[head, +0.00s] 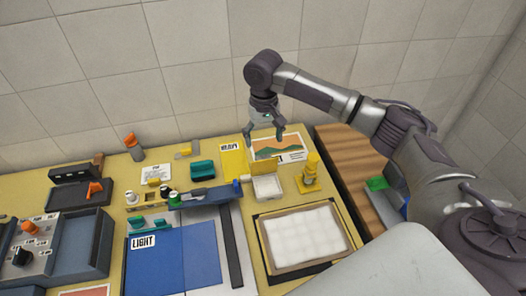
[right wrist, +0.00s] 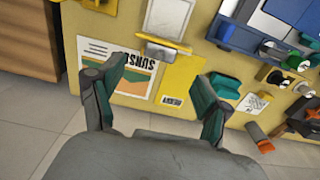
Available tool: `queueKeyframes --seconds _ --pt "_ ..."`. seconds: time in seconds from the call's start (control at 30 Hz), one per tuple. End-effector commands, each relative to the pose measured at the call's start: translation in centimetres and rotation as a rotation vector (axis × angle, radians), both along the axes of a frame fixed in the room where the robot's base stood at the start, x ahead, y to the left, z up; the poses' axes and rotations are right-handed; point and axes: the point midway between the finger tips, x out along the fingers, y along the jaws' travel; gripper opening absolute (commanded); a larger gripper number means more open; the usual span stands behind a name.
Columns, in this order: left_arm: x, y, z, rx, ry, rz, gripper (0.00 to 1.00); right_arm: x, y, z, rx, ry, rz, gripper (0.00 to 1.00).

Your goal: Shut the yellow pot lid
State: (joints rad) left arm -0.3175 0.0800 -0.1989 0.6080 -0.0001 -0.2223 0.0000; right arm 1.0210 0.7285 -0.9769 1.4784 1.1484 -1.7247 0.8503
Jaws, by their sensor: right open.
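The pot is a small white square box (head: 268,187) on the yellow board, right of centre in the head view. Its yellow lid (head: 262,166) stands raised at the pot's back edge, so the pot is open. In the right wrist view the pot (right wrist: 168,20) is at the top, with the lid (right wrist: 165,50) just below it, seen nearly edge-on. My right gripper (head: 265,140) is open and empty, above and behind the lid. In the right wrist view its fingertips (right wrist: 160,72) are spread wide, apart from the lid. My left gripper is not in view.
A yellow stepped post (head: 310,175) stands right of the pot. A framed white pad (head: 303,236) lies in front. A picture card (head: 278,147) and a yellow card (head: 233,162) lie behind. A teal block (head: 202,170) and blue stapler-like tool (head: 210,195) sit to the left.

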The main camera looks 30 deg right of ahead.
Motion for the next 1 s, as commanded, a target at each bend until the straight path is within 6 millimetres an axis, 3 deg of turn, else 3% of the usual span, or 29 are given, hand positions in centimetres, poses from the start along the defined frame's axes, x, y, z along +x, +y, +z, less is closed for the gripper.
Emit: queueKeyframes --seconds 0.1,0.33,0.77,1.0 --pt "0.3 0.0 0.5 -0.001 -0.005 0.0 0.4 -0.1 0.0 -2.5 -0.001 0.003 0.001 0.77" --pt "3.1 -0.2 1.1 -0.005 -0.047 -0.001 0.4 0.0 0.1 -6.0 -0.001 0.001 0.001 0.77" --pt "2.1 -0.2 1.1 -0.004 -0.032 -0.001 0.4 0.0 0.0 -7.2 -0.001 -0.002 0.002 0.77" --pt "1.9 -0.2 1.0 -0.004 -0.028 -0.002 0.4 0.0 0.0 -7.1 -0.001 -0.002 0.002 0.4"
